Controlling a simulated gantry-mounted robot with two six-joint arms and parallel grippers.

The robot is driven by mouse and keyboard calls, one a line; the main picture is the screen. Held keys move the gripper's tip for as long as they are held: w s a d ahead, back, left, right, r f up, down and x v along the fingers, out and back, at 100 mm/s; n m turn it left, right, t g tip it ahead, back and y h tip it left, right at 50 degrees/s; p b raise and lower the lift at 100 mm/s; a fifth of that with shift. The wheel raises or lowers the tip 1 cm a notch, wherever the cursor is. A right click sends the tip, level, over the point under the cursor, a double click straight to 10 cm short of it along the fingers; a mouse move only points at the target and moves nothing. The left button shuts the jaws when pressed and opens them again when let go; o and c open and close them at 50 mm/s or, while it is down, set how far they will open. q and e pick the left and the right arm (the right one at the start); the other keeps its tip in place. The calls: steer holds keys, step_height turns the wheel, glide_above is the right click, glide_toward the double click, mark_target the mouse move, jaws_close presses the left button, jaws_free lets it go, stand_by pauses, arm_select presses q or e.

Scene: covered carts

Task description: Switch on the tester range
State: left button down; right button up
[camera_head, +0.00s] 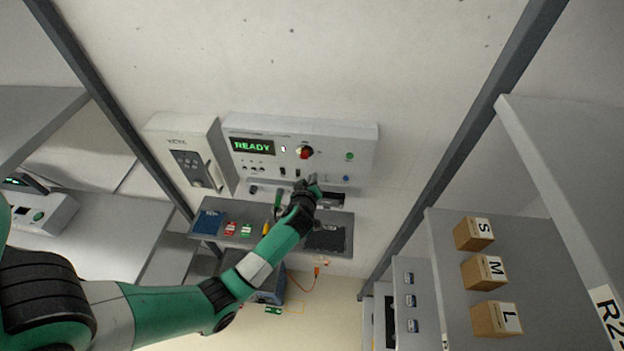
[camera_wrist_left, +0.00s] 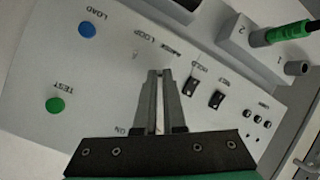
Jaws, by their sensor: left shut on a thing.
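The tester (camera_head: 332,139) is a pale wall panel with a green READY display (camera_head: 254,147) and a red and black knob (camera_head: 304,152). My left gripper (camera_head: 312,181) is at the lower middle of its front. In the left wrist view the fingers (camera_wrist_left: 159,74) are nearly together, tips at the panel just below the RANGE label (camera_wrist_left: 163,46). They appear shut on the range switch, which they hide, so its position cannot be told. Two black rocker switches (camera_wrist_left: 193,87) (camera_wrist_left: 216,99) sit right of the fingers. My right gripper is not in view.
A blue LOAD button (camera_wrist_left: 87,30) and a green TEST button (camera_wrist_left: 55,105) lie left of the fingers. A green lead (camera_wrist_left: 283,33) plugs into a socket block at the upper right. A grey shelf (camera_head: 275,246) lies below the tester; boxes (camera_head: 474,234) stand right.

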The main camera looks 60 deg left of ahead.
arm_select(q)
steer(key=shift+r, duration=0.15)
steer(key=c, duration=1)
jaws_free()
steer(key=v, duration=1.1)
steer(key=shift+s+d, duration=0.2)
steer(key=shift+d, duration=0.1)
